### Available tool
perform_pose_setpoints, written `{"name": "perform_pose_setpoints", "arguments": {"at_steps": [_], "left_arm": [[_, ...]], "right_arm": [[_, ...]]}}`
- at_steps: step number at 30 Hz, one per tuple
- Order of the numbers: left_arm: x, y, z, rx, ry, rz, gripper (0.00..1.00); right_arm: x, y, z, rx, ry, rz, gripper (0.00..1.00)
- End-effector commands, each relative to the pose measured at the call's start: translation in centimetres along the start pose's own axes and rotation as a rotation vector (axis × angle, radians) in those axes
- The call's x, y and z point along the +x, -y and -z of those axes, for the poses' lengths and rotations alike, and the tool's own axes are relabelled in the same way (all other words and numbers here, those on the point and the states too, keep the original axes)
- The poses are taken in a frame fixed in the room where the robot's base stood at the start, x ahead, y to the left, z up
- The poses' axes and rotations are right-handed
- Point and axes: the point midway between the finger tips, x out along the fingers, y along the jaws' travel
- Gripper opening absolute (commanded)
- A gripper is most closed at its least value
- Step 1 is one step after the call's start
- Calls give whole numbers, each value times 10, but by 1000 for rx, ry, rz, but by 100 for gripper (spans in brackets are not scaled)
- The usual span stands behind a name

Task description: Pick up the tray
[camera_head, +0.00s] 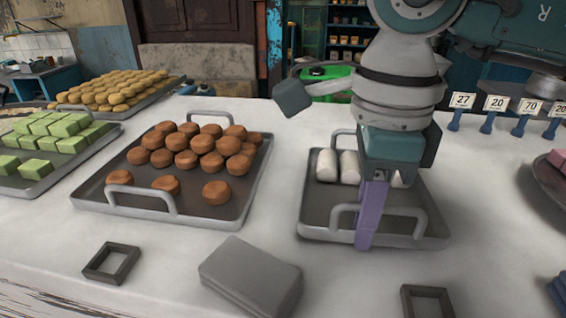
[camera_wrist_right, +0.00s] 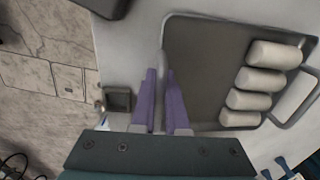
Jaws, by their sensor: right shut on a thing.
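The grey metal tray (camera_head: 318,214) with several white rolls (camera_head: 327,165) lies on the white table in the head view, right of the middle. It also shows in the right wrist view (camera_wrist_right: 205,70), with the white rolls (camera_wrist_right: 262,77) at its far side. My right gripper (camera_head: 368,238) reaches down over the tray's near edge, hiding part of the rolls. Its purple fingers (camera_wrist_right: 160,85) are shut on the tray's near handle (camera_wrist_right: 161,65), one on each side. The tray looks level; I cannot tell whether it touches the table. My left gripper is not in view.
A tray of brown round cakes (camera_head: 93,194) stands left, with green squares (camera_head: 70,125) and yellow pastries (camera_head: 118,88) beyond. A grey stack of flat pieces (camera_head: 250,275) and square frames (camera_head: 111,263) lie near the front edge. Price signs (camera_head: 495,103) stand at the back right.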

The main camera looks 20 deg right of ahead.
Motion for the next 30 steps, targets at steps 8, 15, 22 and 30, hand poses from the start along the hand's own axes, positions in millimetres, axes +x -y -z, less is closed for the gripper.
{"name": "perform_pose_setpoints", "arguments": {"at_steps": [8, 15, 22, 30], "left_arm": [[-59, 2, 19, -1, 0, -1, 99], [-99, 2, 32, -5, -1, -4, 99], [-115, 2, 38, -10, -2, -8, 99], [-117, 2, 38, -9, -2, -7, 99]], "right_arm": [[-85, 2, 0, -1, 3, 6, 0], [-149, 1, 0, 0, 4, 6, 0], [-179, 1, 0, 1, 2, 5, 0], [-187, 1, -1, -64, 4, 5, 0]]}}
